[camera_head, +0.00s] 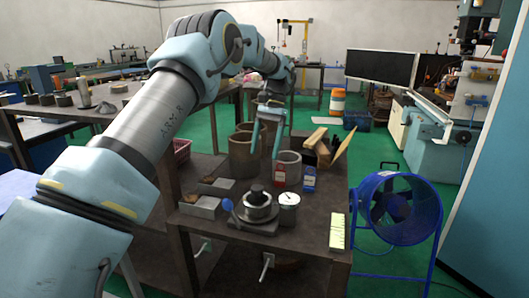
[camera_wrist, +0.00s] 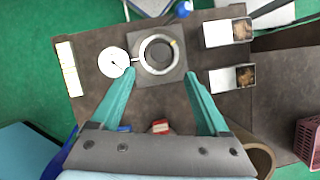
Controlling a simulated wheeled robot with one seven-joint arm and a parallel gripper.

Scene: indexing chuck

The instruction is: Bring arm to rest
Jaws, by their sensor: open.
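My gripper (camera_head: 264,150) is above the dark workbench in the head view, its two teal fingers spread and pointing down, with nothing held between them. The wrist view also shows my gripper (camera_wrist: 159,75) open, fingertips framing the near side of the chuck. The indexing chuck (camera_head: 260,212) is a metal ring on a dark square base near the bench's front edge. A blue-knobbed lever (camera_head: 228,206) stands at its left. In the wrist view the chuck's ring (camera_wrist: 144,50) lies below and beyond my fingertips, apart from them.
A round white-faced gauge (camera_head: 289,201) stands right of the chuck. Small metal trays (camera_head: 200,207) are at left, pots (camera_head: 243,158) behind, red (camera_head: 280,175) and blue (camera_head: 309,178) boxes nearby. A yellow-white strip (camera_head: 337,232) lies at the right edge. A blue fan (camera_head: 400,208) stands beside the bench.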

